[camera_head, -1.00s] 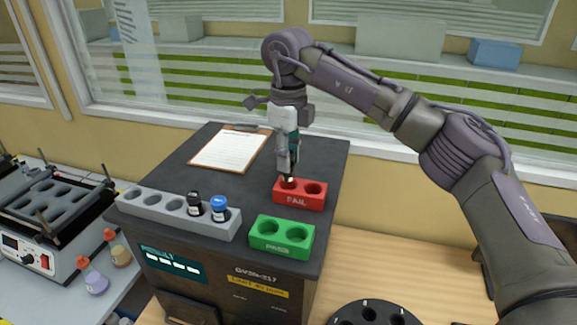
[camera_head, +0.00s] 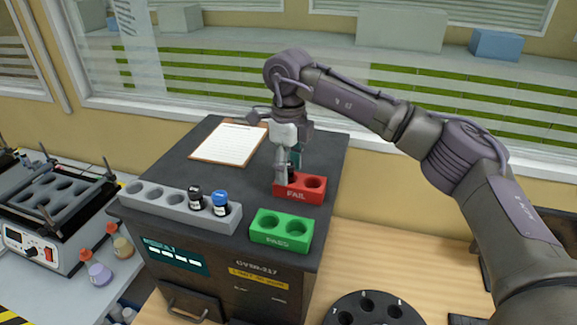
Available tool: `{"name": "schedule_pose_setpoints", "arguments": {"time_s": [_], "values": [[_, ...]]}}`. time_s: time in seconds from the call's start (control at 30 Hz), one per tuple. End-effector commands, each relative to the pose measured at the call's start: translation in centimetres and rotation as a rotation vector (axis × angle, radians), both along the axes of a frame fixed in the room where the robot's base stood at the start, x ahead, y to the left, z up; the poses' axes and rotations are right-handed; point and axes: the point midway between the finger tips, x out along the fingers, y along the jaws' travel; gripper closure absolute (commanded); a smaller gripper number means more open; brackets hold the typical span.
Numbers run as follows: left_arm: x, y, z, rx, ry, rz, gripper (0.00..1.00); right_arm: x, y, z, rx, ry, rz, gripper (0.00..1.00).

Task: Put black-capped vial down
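My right gripper (camera_head: 287,172) points down over the left hole of the red FAIL block (camera_head: 299,195). Its fingertips are low, close to the block's top. A small dark thing, which looks like a black-capped vial (camera_head: 291,170), shows between the fingers at that hole. The fingers hide most of it, and whether they grip it is unclear. The right hole of the red block is empty. Another black-capped vial (camera_head: 196,196) stands in the grey rack (camera_head: 153,200), beside a blue-capped vial (camera_head: 220,202). My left gripper is out of view.
The green PASS block (camera_head: 281,239) stands in front of the red block, with both holes empty. A clipboard (camera_head: 228,145) lies behind the rack on the dark cabinet top (camera_head: 190,168). A black round holder (camera_head: 350,305) is on the wooden table at lower right.

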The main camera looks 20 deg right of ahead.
Motion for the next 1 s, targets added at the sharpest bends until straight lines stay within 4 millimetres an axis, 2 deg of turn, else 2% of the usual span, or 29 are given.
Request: {"name": "schedule_pose_setpoints", "arguments": {"time_s": [0.17, 0.27, 0.5, 0.73, 0.83, 1.0], "values": [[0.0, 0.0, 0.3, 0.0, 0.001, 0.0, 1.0, 0.0, 0.0, 0.5, 0.001, -0.001, 0.0, 0.47], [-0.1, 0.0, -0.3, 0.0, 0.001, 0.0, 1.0, 0.1, 0.0, 1.2, 0.0, -0.004, -0.001, 0.47], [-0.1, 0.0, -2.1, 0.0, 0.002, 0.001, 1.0, 0.1, 0.0, 6.1, 0.001, -0.005, -0.002, 0.47], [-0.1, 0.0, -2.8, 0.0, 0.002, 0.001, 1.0, 0.0, 0.1, 10.7, 0.0, -0.003, 0.0, 0.47], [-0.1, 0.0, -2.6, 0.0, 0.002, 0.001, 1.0, 0.0, 0.0, 11.8, -0.001, -0.002, 0.0, 0.47], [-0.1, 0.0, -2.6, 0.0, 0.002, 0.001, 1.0, 0.0, 0.0, 12.4, 0.001, -0.001, 0.0, 0.47]]}}
